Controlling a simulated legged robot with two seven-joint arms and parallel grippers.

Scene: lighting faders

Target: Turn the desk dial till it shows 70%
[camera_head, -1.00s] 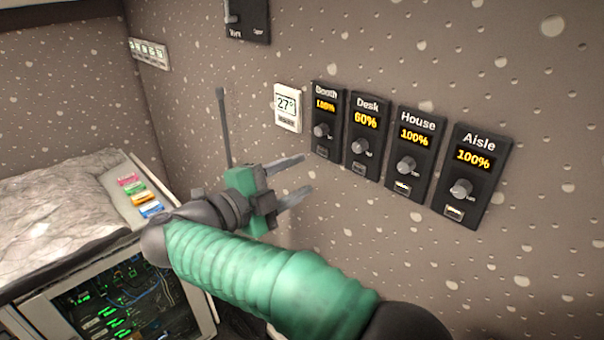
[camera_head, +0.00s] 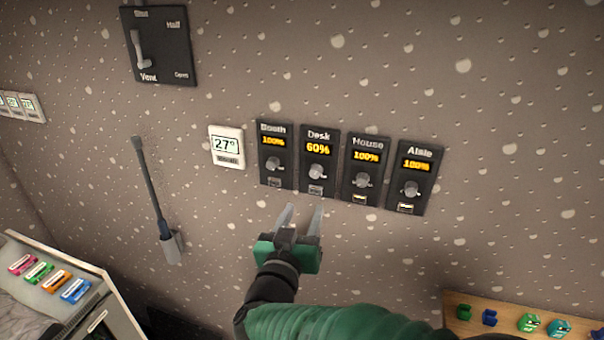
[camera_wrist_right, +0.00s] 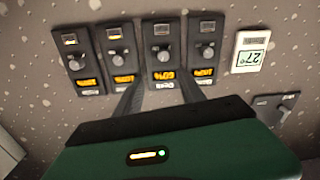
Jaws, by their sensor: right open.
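The Desk panel (camera_head: 319,160) is black, mounted on the wall between the Booth and House panels, and its display reads 60%. Its round grey dial (camera_head: 316,173) sits below the display. My right gripper (camera_head: 303,208) is open and empty, pointing up at the wall just below the Booth and Desk panels, apart from the dial. In the right wrist view the picture is upside down; the Desk panel (camera_wrist_right: 161,76) and its dial (camera_wrist_right: 162,57) show beyond the fingers. My left gripper is not in view.
The Booth (camera_head: 275,155), House (camera_head: 366,170) and Aisle (camera_head: 414,178) panels each read 100%. A white 27° thermostat (camera_head: 227,147) is left of them. A lever panel (camera_head: 158,46) is higher, a dark rod (camera_head: 154,195) stands left, and a wooden shelf (camera_head: 476,301) is lower right.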

